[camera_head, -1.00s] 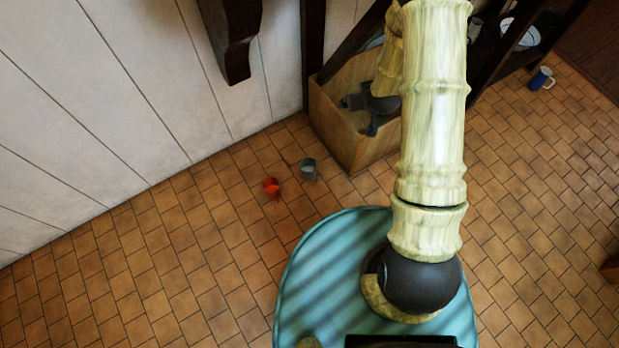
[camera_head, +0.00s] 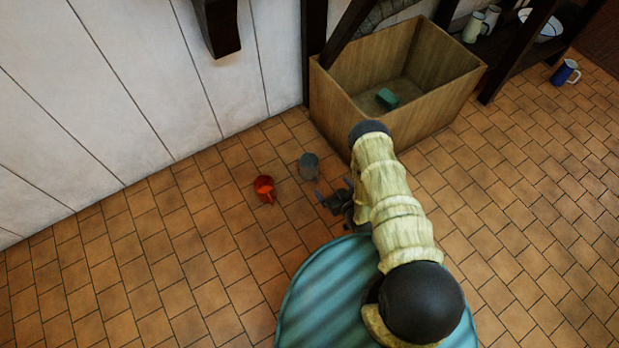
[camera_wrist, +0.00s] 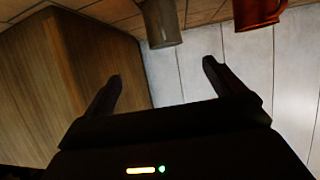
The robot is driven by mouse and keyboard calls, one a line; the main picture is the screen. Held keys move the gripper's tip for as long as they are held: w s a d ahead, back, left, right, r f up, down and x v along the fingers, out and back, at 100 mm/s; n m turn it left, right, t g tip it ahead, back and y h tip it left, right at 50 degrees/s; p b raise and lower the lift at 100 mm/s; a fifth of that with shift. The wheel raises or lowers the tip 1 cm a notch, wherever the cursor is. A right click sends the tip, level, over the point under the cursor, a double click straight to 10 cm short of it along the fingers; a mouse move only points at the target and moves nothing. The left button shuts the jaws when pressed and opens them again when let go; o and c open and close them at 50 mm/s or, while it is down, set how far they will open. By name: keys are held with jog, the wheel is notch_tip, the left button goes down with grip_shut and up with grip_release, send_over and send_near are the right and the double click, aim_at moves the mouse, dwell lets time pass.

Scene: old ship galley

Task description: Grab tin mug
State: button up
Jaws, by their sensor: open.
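A grey tin mug (camera_head: 309,166) stands on the tiled floor near the wooden box. In the wrist view the grey mug (camera_wrist: 162,22) is at the top, beyond the fingertips. An orange-red mug (camera_head: 264,187) is on the floor just left of it, and it also shows in the wrist view (camera_wrist: 258,12). My gripper (camera_head: 325,197) is low, just below and right of the grey mug in the head view. The gripper's two fingers (camera_wrist: 160,72) are apart with nothing between them. Part of the gripper is hidden behind my arm.
A wooden box (camera_head: 440,97) with a green block (camera_head: 388,98) inside stands right of the mugs, against the wall. A blue mug (camera_head: 565,72) is on the floor at far right. A shelf with pale mugs (camera_head: 474,27) and a bowl (camera_head: 541,24) is behind. Floor at left is clear.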

aim_at(317, 177)
jog(key=shift+s+a+f, duration=0.1)
jog(key=shift+s+f, duration=0.3)
jog(key=shift+f, duration=0.25)
jog(key=shift+s+f, duration=0.4)
jog(key=shift+f, duration=0.2)
jog(key=b+x, duration=0.7)
jog(key=x, duration=0.4)
jog(key=shift+w+a+f, duration=0.15)
jog(key=shift+w, duration=0.05)
jog(key=shift+w+a, duration=0.2)
jog(key=shift+w, duration=0.15)
